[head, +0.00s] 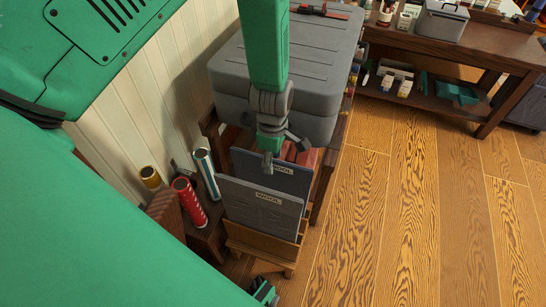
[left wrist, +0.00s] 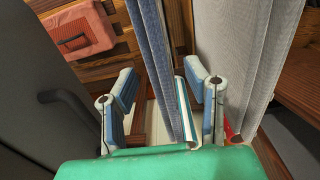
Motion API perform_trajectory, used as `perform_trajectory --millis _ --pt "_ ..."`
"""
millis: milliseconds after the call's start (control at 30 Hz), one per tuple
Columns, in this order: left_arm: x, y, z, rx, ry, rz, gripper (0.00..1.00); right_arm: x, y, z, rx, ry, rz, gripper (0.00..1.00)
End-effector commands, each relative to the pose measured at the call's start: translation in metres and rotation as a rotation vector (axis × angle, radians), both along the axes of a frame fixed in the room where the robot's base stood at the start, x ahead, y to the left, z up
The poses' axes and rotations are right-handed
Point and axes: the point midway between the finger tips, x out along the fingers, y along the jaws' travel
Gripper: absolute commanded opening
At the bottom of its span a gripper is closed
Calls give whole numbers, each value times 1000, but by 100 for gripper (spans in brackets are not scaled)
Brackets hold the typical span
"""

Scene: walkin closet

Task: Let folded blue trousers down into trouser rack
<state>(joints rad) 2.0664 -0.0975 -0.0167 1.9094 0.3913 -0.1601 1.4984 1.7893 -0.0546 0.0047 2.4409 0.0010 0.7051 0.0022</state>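The folded blue trousers (head: 272,174) stand upright as a dark flat panel with a label, behind a grey folded pair (head: 262,205), in the wooden trouser rack (head: 262,240). In the left wrist view the blue trousers (left wrist: 155,60) run between the fingers of my left gripper (left wrist: 165,92). The fingers are spread, with gaps showing beside the cloth. In the head view my left gripper (head: 270,142) is at the top edge of the blue trousers. The rack's slots under the cloth are hidden.
A large grey case (head: 320,65) stands just behind the rack. Rolled tubes, one red (head: 190,202) and one white (head: 206,172), stand at its left by the panelled wall. Open wooden floor (head: 400,210) lies right. A dark bench (head: 470,50) is at the back right.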

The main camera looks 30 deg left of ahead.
Motion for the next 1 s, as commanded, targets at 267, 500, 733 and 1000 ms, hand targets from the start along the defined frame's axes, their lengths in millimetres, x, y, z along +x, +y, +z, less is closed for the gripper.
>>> perform_trajectory --millis 267,500,733,1000 --pt "1 0 8 0 -2 0 42 -2 0 1 0 -2 0 40" --pt "1 0 54 1 -5 -1 42 -2 0 1 0 -3 0 40" --pt "1 0 98 2 -3 -1 42 -1 0 1 0 -3 0 40" --pt "0 0 118 1 2 -1 42 -1 0 0 0 -3 0 40"
